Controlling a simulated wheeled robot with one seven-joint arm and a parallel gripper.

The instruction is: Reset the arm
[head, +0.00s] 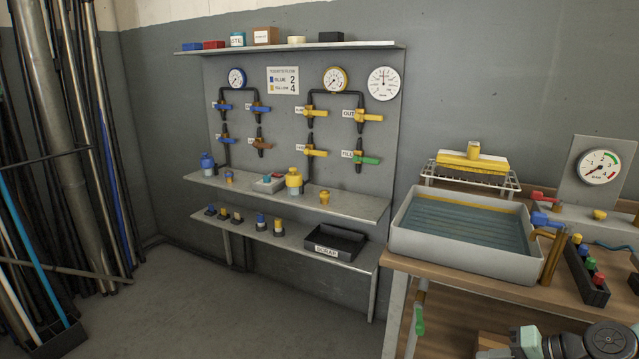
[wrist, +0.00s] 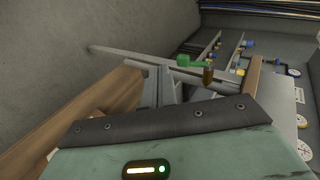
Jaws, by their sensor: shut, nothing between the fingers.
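My gripper (wrist: 164,74) shows in the wrist view beyond its green housing and dark plate. Its grey fingers are together with nothing between them. In the head view my arm is folded low at the bottom right corner, in front of the wooden bench (head: 458,283); the fingertips are not clear there. In the wrist view a green-handled tap (wrist: 190,62) shows just beyond the fingers; I cannot tell the gap. That green handle also hangs at the bench's left side in the head view (head: 420,318).
A grey water basin (head: 455,262), a gauge (head: 599,167) and a black block of coloured plugs (head: 594,281) stand on the bench. Left of it is a valve panel (head: 290,150) with shelves and a scrap tray (head: 334,241). Pipes lean at far left. The floor between is clear.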

